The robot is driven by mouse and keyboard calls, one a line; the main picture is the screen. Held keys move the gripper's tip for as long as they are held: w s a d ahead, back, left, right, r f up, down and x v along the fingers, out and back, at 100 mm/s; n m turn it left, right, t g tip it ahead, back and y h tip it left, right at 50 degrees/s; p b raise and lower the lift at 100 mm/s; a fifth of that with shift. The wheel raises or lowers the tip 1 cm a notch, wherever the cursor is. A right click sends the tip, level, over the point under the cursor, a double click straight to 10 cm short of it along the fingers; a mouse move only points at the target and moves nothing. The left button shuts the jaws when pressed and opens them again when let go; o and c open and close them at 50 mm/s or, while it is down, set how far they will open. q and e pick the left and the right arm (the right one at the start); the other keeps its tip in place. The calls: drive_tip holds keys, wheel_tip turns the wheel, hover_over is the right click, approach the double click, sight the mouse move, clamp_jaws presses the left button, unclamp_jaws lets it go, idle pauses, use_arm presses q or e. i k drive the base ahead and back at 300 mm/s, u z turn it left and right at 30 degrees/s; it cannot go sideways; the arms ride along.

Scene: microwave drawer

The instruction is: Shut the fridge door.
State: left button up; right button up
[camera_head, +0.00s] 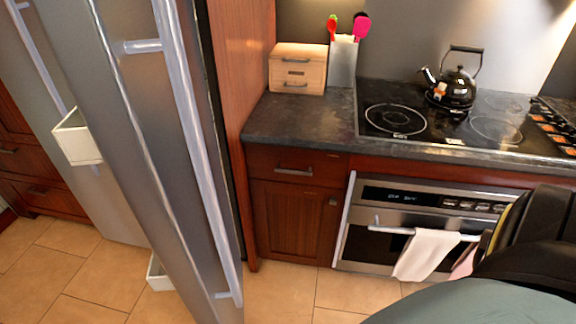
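The fridge door (100,90) is a tall grey metal panel that fills the left of the head view. It stands open, swung out toward me, and a long vertical bar handle (196,130) runs down its face. White door bins show beyond its edge, an upper one (78,140) and a lower one (158,276). The hinge and the fridge interior are not clearly seen, so I cannot tell the exact opening angle. Neither of my grippers is in view. A dark part of my own arm fills the lower right corner.
A wooden cabinet (295,215) and an oven (430,215) with a towel (427,254) stand right of the fridge. The counter above holds a wooden box (298,70), a utensil holder (343,62) and a black kettle (455,88) on the cooktop. Tiled floor (75,265) shows at lower left.

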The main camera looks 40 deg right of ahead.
sight(132, 71)
drive_tip(key=z, duration=0.75)
drive_tip(key=k, duration=0.5)
drive_tip(key=u, duration=1)
drive_tip(key=i, duration=0.7)
drive_tip(key=z, duration=0.8)
